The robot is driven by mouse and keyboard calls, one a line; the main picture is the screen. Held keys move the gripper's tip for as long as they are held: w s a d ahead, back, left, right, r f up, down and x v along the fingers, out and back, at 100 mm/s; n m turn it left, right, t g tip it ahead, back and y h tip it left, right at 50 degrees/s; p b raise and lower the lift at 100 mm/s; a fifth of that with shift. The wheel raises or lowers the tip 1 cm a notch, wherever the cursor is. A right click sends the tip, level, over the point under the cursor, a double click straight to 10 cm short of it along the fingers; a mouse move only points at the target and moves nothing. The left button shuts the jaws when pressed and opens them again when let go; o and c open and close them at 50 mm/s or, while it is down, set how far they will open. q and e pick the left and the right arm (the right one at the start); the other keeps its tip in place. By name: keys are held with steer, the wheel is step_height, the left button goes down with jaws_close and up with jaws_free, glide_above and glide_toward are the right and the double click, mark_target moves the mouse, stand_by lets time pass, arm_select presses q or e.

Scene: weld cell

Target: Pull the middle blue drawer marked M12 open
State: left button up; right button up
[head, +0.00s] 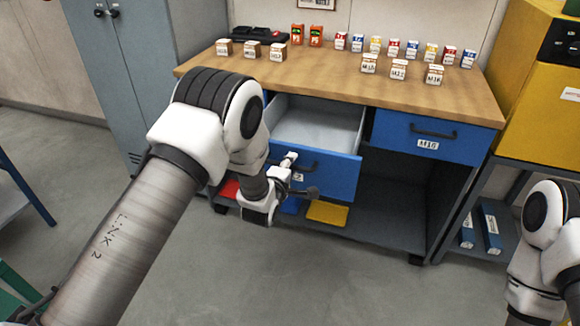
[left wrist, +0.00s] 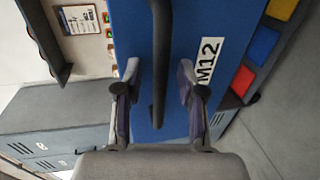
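The middle blue drawer (head: 335,178) stands pulled well out of the bench, with its pale inside (head: 315,128) showing empty. Its front (left wrist: 215,25) fills the middle of the left wrist view, with the white M12 label (left wrist: 208,62) on it. My left gripper (head: 299,176) is at the drawer front and covers part of handle and label in the head view. In the left wrist view its fingers (left wrist: 160,92) stand apart on either side of the dark bar handle (left wrist: 159,60), with a gap on each side. My right gripper is out of view.
A closed blue drawer marked M16 (head: 428,136) is to the right. Small boxes (head: 398,68) stand on the wooden benchtop (head: 330,82). Red, blue and yellow bins (head: 328,212) sit on the lower shelf. A grey cabinet (head: 140,70) stands left; the floor in front is clear.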

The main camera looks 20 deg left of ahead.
arm_select(q)
steer(key=v, duration=1.2)
steer(key=shift+f, duration=0.1)
steer(key=s+a+f+m+g+y+p, duration=0.1)
steer(key=s+a+f+g+p, duration=0.15)
steer(key=s+f, duration=0.45)
steer(key=s+a+f+g+p, duration=0.1)
steer(key=s+a+f+g, duration=0.1)
steer(key=s+f+g, duration=0.35)
steer(key=s+f+m+g, duration=0.3)
steer(key=s+m, duration=0.5)
steer(key=s, duration=0.2)
steer(key=s+f+m+g, duration=0.4)
steer(key=s+m, duration=0.4)
steer(key=s, duration=0.3)
steer(key=shift+s+g+h+p, duration=0.2)
steer(key=shift+g+h+p, duration=0.1)
steer(key=shift+p, duration=0.15)
